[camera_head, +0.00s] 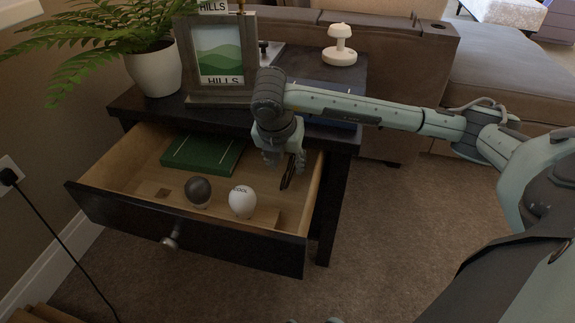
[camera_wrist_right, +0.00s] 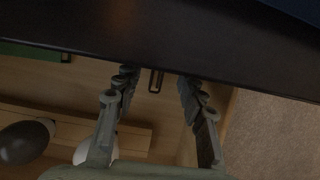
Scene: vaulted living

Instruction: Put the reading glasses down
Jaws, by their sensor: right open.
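The reading glasses (camera_head: 288,172) show as a dark, thin frame in the head view, tilted near upright, close to my right gripper's fingers and over the right end of the open drawer (camera_head: 188,234). In the right wrist view the glasses (camera_wrist_right: 156,81) show as a small dark outline between the fingertips. My right gripper (camera_head: 285,160) points down over the drawer, by the table's front edge. Its fingers stand apart in the wrist view (camera_wrist_right: 158,79). I cannot tell whether the glasses touch the fingers or the drawer. My left gripper is not in view.
The drawer holds a green book (camera_head: 203,153), a dark bulb-like object (camera_head: 198,190) and a white one (camera_head: 242,201). On the dark table (camera_head: 140,106) stand a potted fern (camera_head: 154,72), a picture frame (camera_head: 220,95) and a white lamp-like object (camera_head: 340,50).

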